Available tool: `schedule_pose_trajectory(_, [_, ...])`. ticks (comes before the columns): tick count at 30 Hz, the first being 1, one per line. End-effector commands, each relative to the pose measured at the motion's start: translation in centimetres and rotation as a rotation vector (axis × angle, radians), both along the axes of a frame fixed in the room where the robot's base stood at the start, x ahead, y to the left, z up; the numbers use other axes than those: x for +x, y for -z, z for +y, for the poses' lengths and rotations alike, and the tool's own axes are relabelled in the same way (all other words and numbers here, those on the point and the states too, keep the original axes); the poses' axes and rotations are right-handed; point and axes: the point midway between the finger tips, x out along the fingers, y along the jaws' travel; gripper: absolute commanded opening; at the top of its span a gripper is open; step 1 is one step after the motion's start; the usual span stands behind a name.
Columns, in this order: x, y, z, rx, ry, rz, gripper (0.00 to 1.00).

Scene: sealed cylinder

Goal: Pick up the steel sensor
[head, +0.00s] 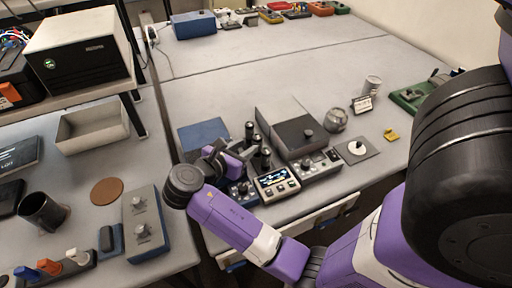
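I cannot tell for certain which thing is the steel sensor. A small silvery cylinder (372,86) stands upright near the right side of the far table, behind a small white label card (363,104). A rounded grey metallic jar (335,120) stands left of it, beside a dark-topped box. My arm reaches in from the right, and its purple end with my gripper (247,154) is low among dark upright cylinders left of that box. The fingers are too small and dark to make out. I see nothing clearly held.
The dark-topped box (300,134) and a lit display unit (275,184) crowd the table's near edge. A round white piece on a grey plate (357,148) and a yellow block (391,135) lie to the right. The table's middle is clear.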

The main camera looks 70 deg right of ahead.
Motion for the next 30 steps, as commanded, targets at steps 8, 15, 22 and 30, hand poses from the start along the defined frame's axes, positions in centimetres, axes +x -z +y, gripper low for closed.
schedule_pose_trajectory(8, [-1.2,0.5,-3.2,0.001,0.001,0.000,0.34])
schedule_pose_trajectory(15, [-1.6,1.5,-5.2,0.000,-0.002,-0.002,0.34])
schedule_pose_trajectory(22, [-1.6,1.6,-5.3,0.000,-0.003,-0.004,0.32])
schedule_pose_trajectory(30, [-1.6,1.5,-5.2,0.000,-0.003,-0.004,0.00])
